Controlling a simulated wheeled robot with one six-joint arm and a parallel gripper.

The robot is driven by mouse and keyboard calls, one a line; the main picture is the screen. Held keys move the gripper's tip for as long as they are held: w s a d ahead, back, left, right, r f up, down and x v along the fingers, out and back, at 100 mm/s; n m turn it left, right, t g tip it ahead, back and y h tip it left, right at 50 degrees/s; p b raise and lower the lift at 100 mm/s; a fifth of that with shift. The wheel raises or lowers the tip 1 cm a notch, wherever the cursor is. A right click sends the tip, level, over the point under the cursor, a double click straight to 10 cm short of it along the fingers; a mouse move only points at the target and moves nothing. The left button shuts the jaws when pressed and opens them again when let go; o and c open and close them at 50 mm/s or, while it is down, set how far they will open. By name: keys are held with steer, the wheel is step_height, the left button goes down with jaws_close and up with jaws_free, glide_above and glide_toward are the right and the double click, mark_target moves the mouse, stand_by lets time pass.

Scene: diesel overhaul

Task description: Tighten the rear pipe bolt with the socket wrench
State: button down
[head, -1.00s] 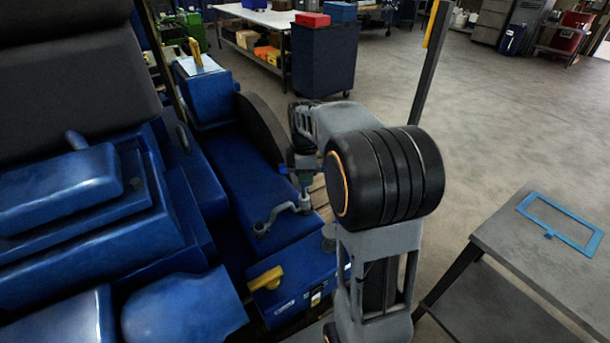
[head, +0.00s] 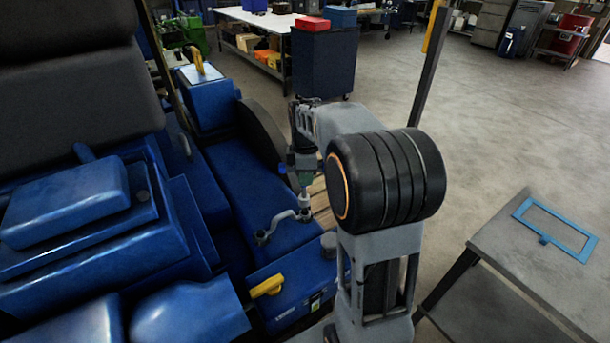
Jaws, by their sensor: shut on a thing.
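My gripper (head: 303,179) is over the blue engine block (head: 246,185), near its right edge, pointing down. It is shut on the socket wrench (head: 304,198), a slim metal tool that hangs upright below the jaws. The lower end of the wrench is at the far end of a short bent grey pipe (head: 283,219). The rear pipe bolt is hidden under the wrench, and I cannot tell how fully the socket sits on it. The near end of the pipe, with its flange (head: 262,237), is clear of my gripper.
A blue box with a yellow handle (head: 267,286) is nearer, below the pipe. A dark round flywheel (head: 262,130) rises behind the gripper. A grey table (head: 500,247) with a blue frame gasket (head: 556,229) stands at the right. The floor between is open.

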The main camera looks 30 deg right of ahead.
step_height(320, 180, up, 6)
steer(key=p, duration=0.5)
steer(key=shift+r, duration=0.1)
steer(key=shift+s+a+b, duration=0.1)
steer(key=shift+s+b, duration=0.25)
steer(key=shift+s, duration=0.05)
steer(key=s+a+b, duration=0.1)
steer(key=s, duration=0.5)
steer(key=shift+b, duration=0.4)
steer(key=shift+a, duration=0.15)
